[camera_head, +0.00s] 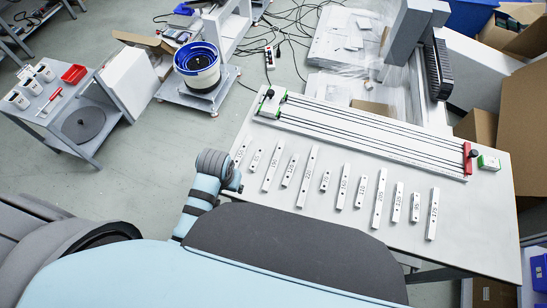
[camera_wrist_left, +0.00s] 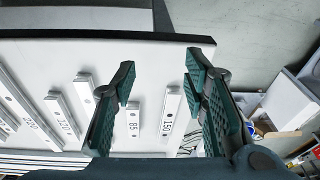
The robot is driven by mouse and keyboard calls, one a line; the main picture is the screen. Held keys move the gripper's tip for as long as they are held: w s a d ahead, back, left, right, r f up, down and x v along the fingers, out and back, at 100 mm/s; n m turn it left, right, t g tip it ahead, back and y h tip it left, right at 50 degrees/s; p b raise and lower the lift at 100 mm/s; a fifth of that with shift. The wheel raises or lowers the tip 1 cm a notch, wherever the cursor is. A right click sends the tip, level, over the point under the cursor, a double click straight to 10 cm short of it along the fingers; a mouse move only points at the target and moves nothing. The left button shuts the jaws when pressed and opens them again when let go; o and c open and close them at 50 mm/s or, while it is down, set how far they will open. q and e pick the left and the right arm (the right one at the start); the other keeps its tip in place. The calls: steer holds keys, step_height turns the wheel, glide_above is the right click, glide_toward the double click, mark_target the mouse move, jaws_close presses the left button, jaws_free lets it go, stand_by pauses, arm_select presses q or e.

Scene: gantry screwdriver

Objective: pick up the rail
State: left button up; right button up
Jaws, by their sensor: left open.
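Several pale, numbered rails lie side by side in a row on the white table (camera_head: 470,215). At the left end of the row in the head view are a rail (camera_head: 243,150) and a shorter one (camera_head: 256,158). In the left wrist view, the rail marked 150 (camera_wrist_left: 170,112) and the short rail marked 85 (camera_wrist_left: 133,118) lie below and between the fingers of my left gripper (camera_wrist_left: 160,72). It is open and empty, with green ribbed pads. My right gripper is not in view.
A long rack with dark rods (camera_head: 365,132) lies behind the rails, with a red end block (camera_head: 467,158). Cardboard boxes (camera_head: 520,130) are at the right.

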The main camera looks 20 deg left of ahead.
arm_select(q)
steer(key=w+d+r, duration=0.4)
steer(key=w+d, duration=0.1)
steer(key=w, duration=0.2)
steer(key=g, duration=0.2)
glide_toward(274, 163)
steer(key=shift+m+h, duration=0.3)
steer(key=shift+m, duration=0.1)
steer(key=f+b, duration=0.1)
steer(key=f, duration=0.2)
steer(key=f+b, duration=0.1)
steer(key=f, duration=0.1)
steer(key=f+b, duration=0.2)
steer(key=f, duration=0.1)
steer(key=shift+s+a+f, duration=0.15)
steer(key=shift+a+f, duration=0.1)
steer(key=shift+f, duration=0.1)
steer(key=shift+c, duration=0.6)
steer(key=shift+r, duration=0.1)
jaws_close()
